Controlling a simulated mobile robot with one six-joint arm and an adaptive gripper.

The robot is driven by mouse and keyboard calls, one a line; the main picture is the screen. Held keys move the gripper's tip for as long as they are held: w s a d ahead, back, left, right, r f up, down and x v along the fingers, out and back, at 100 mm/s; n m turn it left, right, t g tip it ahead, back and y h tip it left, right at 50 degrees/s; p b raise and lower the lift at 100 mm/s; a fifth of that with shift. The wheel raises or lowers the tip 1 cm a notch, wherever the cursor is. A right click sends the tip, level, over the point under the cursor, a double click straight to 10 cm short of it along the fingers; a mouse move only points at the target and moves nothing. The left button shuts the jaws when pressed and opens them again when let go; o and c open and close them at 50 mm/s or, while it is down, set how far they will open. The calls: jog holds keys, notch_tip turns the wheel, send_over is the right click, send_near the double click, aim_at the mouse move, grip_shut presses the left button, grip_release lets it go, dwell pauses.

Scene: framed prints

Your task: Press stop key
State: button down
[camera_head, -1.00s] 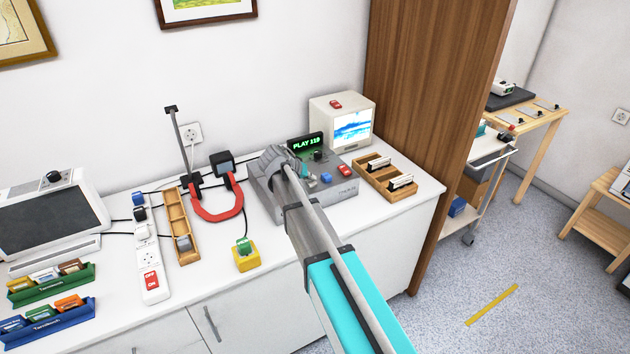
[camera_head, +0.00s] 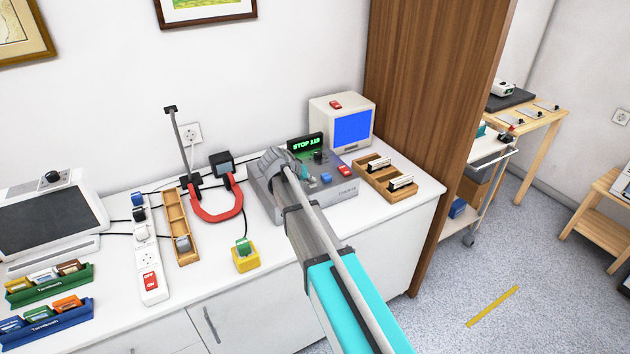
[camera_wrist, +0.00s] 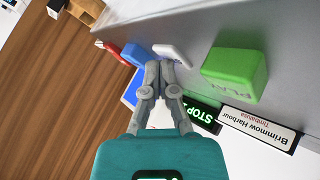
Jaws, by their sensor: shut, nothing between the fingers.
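The grey player (camera_head: 345,190) stands on the white counter, its green display (camera_head: 305,144) reading STOP and a number. In the wrist view the display (camera_wrist: 203,112) appears upside down. A pale key (camera_wrist: 173,54) lies at my fingertips, between a large green PLAY key (camera_wrist: 235,72) and a blue key (camera_wrist: 138,54). No label is readable on the pale key. My gripper (camera_wrist: 166,66) is shut and empty, its tips at the pale key's edge; I cannot tell whether they touch it. In the head view my arm hides the player's left keys.
A small monitor (camera_head: 318,117) with a blue screen stands behind the player. A wooden cassette rack (camera_head: 385,190) stands to its right.

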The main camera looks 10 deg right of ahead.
aim_at(310, 185)
jog(key=shift+r, duration=0.1)
jog(key=shift+r+p, duration=1.15)
jog(key=shift+p, duration=0.15)
jog(key=shift+r, duration=0.1)
jog(key=shift+r+p, duration=2.4)
jog(key=shift+p, duration=0.1)
jog(key=s+d+f+n+g+y+p, duration=0.1)
jog(key=s+y, duration=0.3)
jog(key=s, duration=1)
jog(key=s+f+n+g+y+p, duration=0.1)
jog(key=s+f+n+g+y, duration=0.1)
jog(key=s, duration=1.2)
jog(key=shift+s+d+f+g+y, duration=0.15)
jog(key=shift+s+d+g+y, duration=0.2)
jog(key=shift+g+y, duration=0.55)
